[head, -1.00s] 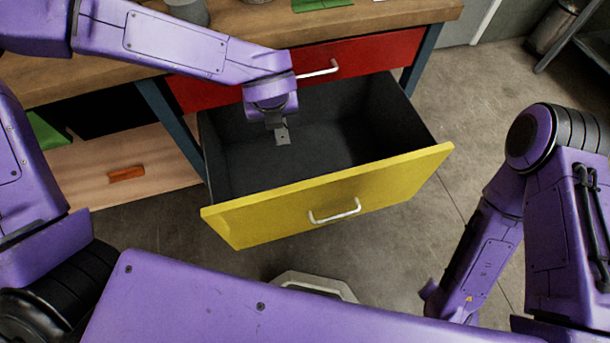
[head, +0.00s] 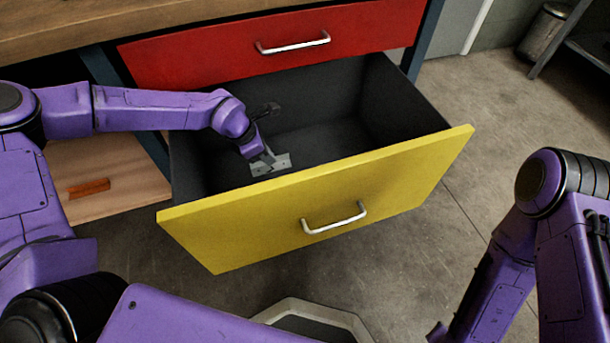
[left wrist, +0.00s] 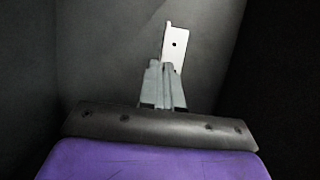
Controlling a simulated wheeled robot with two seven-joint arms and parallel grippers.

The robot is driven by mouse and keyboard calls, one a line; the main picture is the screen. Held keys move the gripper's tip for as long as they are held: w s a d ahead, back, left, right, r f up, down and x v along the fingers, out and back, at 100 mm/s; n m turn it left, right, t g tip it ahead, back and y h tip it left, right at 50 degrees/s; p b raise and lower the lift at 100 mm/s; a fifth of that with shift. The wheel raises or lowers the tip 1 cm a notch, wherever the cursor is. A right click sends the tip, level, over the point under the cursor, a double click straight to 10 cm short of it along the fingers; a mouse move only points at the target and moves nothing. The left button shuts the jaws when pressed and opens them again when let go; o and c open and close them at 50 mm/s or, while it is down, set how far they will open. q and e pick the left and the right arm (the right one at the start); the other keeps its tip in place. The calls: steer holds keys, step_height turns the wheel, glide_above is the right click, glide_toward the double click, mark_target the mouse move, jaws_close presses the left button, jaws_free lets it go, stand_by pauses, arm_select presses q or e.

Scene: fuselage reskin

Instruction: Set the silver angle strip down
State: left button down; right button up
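The silver angle strip (head: 283,162) is a small pale metal piece with a hole, low inside the open yellow-fronted drawer (head: 330,205). My left gripper (head: 265,158) reaches down into the drawer's left half, behind the yellow front. In the left wrist view the fingers (left wrist: 166,86) are close together, with the strip (left wrist: 175,45) sticking out beyond their tips, so they look shut on it. I cannot tell whether the strip touches the drawer floor. My right arm hangs at the right of the head view; its gripper is out of view.
The dark drawer interior (head: 330,137) looks otherwise empty. A shut red drawer (head: 215,48) sits above it, under the wooden bench top (head: 100,30). An orange block (head: 88,188) lies on the lower shelf at left. A bin (head: 545,30) stands far right.

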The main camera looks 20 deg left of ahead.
arm_select(q)
steer(key=w+d+f+b, duration=0.1)
steer(key=w+d+f, duration=0.1)
steer(key=w+f, duration=0.1)
steer(key=w+d+f+b, duration=0.2)
steer(key=w+d+f, duration=0.1)
steer(key=w+d+f+b, duration=0.1)
steer(key=w+d+f, duration=0.2)
steer(key=shift+w+b, duration=0.1)
steer(key=shift+b, duration=0.3)
step_height(320, 180, down, 4)
steer(key=shift+w+d+r+b, duration=0.15)
steer(key=shift+r+b, duration=0.05)
steer(key=shift+b, duration=0.4)
steer(key=shift+r, duration=0.1)
steer(key=c, duration=1.7)
jaws_free()
steer(key=o, duration=0.4)
steer(key=shift+c, duration=0.2)
